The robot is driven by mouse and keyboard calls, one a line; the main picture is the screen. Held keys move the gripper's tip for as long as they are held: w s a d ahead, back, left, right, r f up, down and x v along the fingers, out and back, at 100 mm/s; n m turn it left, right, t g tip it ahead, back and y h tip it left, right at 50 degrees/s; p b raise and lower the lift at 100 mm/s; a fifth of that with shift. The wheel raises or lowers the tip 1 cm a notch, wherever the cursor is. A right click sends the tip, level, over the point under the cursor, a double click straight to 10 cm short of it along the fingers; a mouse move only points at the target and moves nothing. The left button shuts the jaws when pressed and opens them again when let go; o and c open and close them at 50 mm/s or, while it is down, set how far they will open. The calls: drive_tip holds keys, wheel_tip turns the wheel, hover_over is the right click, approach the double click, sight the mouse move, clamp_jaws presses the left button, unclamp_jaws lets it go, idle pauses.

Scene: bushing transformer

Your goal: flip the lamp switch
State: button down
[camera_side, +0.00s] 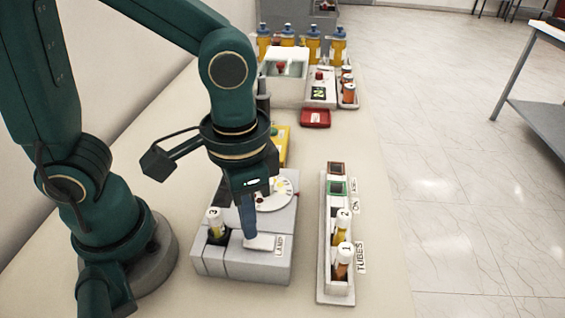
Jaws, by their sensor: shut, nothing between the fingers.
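The lamp switch (262,242) is a pale rocker on the top front of a grey box (240,268). A white label reading LAMP (280,245) is beside it on the right. My gripper (250,234) points down over the box with its fingers shut and empty. The fingertips are at the left end of the switch. I cannot tell whether they touch it, or which way the switch is set. A round white dial (275,193) on the same box is partly hidden behind my gripper.
A tube numbered 3 (215,222) stands in the box, left of the fingers. A rack labelled TUBES (322,285) on the right holds tubes 2 (341,230) and 1 (343,262). A red tray (315,118), a white device (287,75) and several yellow bottles (312,45) stand behind.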

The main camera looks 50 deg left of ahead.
drive_tip(key=shift+f, duration=0.75)
idle(0.3)
drive_tip(key=shift+r, duration=3.5)
drive_tip(key=a+r+n+t, duration=0.1)
drive_tip(key=a+n+t, duration=0.2)
drive_tip(key=a+t, duration=0.2)
drive_tip(key=a, duration=0.3)
drive_tip(key=shift+a+r+t, duration=0.3)
drive_tip(key=shift+r, duration=0.05)
